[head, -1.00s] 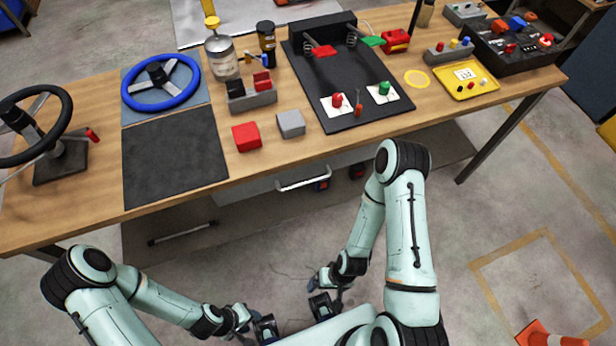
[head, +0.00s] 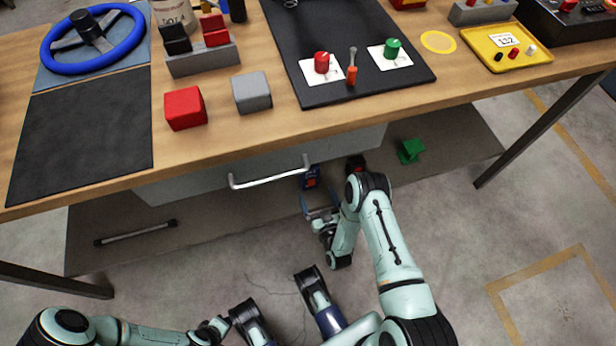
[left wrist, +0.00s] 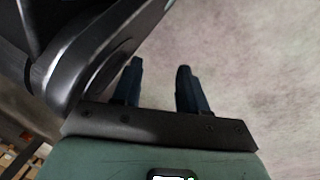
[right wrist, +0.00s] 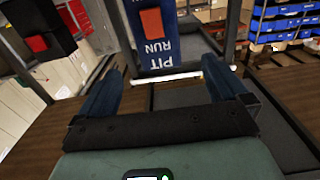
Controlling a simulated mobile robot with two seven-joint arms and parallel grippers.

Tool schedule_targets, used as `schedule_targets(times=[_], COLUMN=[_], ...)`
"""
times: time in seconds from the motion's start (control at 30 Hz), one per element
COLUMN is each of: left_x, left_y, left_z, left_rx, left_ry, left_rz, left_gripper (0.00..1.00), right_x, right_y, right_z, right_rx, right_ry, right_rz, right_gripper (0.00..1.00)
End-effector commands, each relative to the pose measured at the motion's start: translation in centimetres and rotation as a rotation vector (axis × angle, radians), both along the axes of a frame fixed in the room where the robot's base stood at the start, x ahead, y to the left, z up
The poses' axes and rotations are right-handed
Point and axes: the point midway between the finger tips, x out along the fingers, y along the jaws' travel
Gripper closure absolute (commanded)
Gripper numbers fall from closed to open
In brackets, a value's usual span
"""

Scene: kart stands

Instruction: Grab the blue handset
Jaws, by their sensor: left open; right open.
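The blue handset (head: 310,178) with an orange-red button is below the front edge of the workbench, right of the drawer handle. In the right wrist view the blue handset (right wrist: 172,45) shows "PIT RUN" lettering, ahead of the fingers and apart from them. My right gripper (head: 320,208) is open and empty, just in front of and below the handset; its fingers also show in the right wrist view (right wrist: 165,74). My left gripper (left wrist: 158,85) is open and empty over bare floor. Its fingers are hard to make out in the head view.
A black handset-like piece with a red button (right wrist: 37,43) is left of the blue one. The drawer handle (head: 270,172) projects from the bench (head: 230,150). A green block (head: 410,150) is on the lower shelf. Floor to the right is clear.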

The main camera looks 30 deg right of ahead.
Motion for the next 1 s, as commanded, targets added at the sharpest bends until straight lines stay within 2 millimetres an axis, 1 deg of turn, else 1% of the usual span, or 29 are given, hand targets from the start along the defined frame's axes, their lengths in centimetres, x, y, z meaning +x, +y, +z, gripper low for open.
schedule_targets(times=[0.03,0.1,0.23,0.3,0.47,0.7,0.8,1.0], left_x=[-0.7,-1.5,-2.8,-3.3,-3.9,-7.0,-7.7,-8.0], left_y=[0.1,0.2,0.4,0.4,0.5,0.8,0.9,0.9], left_z=[-0.7,-1.4,-2.2,-2.5,-2.9,-4.6,-4.8,-4.8], left_rx=[-0.001,-0.004,-0.006,-0.008,-0.009,-0.017,-0.018,-0.019], left_ry=[0.023,0.052,0.094,0.111,0.131,0.233,0.257,0.267], left_rz=[0.002,0.004,0.007,0.009,0.011,0.021,0.023,0.024], left_gripper=[0.57,0.57,0.57,0.57,0.57,0.57,0.57,0.57], right_x=[1.2,2.5,4.5,5.2,6.1,9.4,10.3,10.7], right_y=[-0.3,-0.6,-1.0,-1.2,-1.5,-2.6,-2.8,-2.9], right_z=[0.0,0.0,0.0,0.0,0.0,0.1,0.2,0.2], right_rx=[-0.001,0.000,0.001,0.002,0.002,0.002,0.002,0.004], right_ry=[-0.006,-0.004,-0.002,0.000,0.001,0.000,0.001,0.003], right_rz=[0.000,0.000,0.001,0.001,0.000,0.000,0.000,0.000], right_gripper=[0.00,0.00,0.00,0.00,0.00,0.00,0.00,0.00])
